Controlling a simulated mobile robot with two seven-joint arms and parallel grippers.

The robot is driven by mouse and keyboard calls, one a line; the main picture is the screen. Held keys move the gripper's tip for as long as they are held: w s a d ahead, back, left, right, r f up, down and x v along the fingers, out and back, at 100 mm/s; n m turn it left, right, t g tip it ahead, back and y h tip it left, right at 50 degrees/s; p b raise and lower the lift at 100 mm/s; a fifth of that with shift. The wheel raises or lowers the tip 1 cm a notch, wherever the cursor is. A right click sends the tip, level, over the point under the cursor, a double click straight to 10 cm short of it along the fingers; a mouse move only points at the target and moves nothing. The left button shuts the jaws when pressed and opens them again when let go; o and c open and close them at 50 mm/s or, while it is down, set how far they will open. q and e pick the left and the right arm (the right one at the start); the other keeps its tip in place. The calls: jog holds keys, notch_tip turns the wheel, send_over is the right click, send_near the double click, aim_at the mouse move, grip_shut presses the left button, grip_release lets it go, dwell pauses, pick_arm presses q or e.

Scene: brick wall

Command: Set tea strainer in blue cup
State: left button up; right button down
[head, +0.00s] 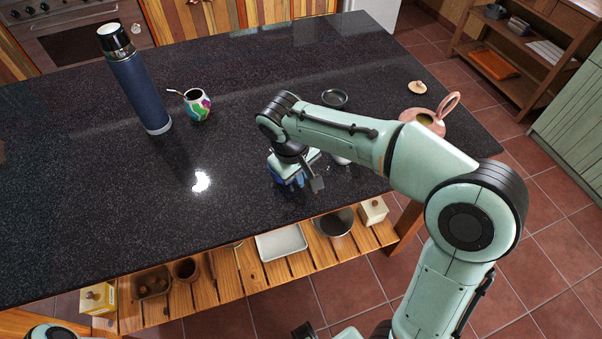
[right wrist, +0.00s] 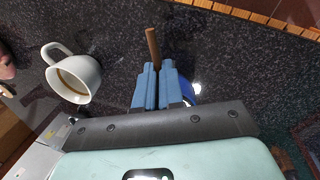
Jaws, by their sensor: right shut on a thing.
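My right gripper (head: 290,180) is low over the front part of the dark counter, largely covered by my own arm in the head view. In the right wrist view its blue fingers (right wrist: 155,88) are shut on the brown handle of the tea strainer (right wrist: 153,46), which sticks out beyond the fingertips. The strainer's bowl is hidden. A blue rounded part, likely the blue cup (right wrist: 191,98), shows just behind and right of the fingers, mostly hidden. I cannot tell whether the strainer touches it.
A white cup with brown liquid (right wrist: 76,80) stands close to the gripper. A clay teapot (head: 427,122), its lid (head: 417,87) and a small dark dish (head: 334,98) are further right. A blue flask (head: 136,85) and a colourful gourd (head: 197,106) stand left. The left counter is clear.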

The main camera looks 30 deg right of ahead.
jog(key=c, duration=1.2)
grip_release()
pick_arm(q)
jog(key=w+r+p, duration=0.1)
jog(key=r+p, duration=0.1)
jog(key=r, duration=0.1)
jog(key=shift+w, duration=0.35)
pick_arm(e)
jog(key=a+r, duration=0.1)
jog(key=r, duration=0.7)
jog(key=a+r, duration=0.1)
jog(key=r, duration=0.4)
jog(key=shift+s+a, duration=0.1)
jog(key=shift+a, duration=0.25)
